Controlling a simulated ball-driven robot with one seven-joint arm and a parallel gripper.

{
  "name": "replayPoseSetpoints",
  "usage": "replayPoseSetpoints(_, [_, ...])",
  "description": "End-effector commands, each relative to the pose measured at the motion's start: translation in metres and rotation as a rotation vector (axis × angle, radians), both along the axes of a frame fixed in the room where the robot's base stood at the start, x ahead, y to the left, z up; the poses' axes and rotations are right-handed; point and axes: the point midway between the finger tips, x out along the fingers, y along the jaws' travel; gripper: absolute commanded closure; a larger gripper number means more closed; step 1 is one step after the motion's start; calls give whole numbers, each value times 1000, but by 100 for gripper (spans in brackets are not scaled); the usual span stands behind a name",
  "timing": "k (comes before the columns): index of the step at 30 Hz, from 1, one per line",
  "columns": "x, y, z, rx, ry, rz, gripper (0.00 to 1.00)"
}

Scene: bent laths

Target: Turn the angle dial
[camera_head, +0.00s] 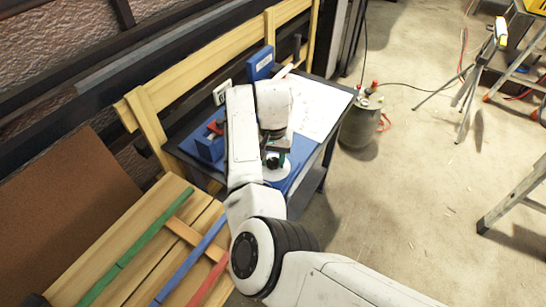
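A white round disc (283,174), apparently the angle dial, sits on the blue top of a small workbench (327,149) in the head view. A dark knob-like part (273,162) with a bit of teal beside it shows at its middle. My white arm reaches from the bottom right up over the bench and bends down there. My gripper (273,146) is at or just above the far side of the disc. Its fingers are small and partly hidden by my arm, so I cannot tell if they touch the knob or are open.
A blue block (261,62) and a blue holder with a red part (209,145) stand on the bench beside white paper (318,103). Wooden planks with green, blue and red laths (185,268) lie at lower left. A metal canister (362,125) stands right; open floor lies beyond.

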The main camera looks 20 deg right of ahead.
Motion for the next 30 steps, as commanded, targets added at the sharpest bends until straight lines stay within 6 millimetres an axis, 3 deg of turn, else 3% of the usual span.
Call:
replayPoseSetpoints(7, [0, 0, 0, 0, 0, -1, 35])
replayPoseSetpoints(17, [1, 0, 6, 0, -2, -1, 35])
replayPoseSetpoints(30, [1, 0, 82, 1, -3, -2, 35])
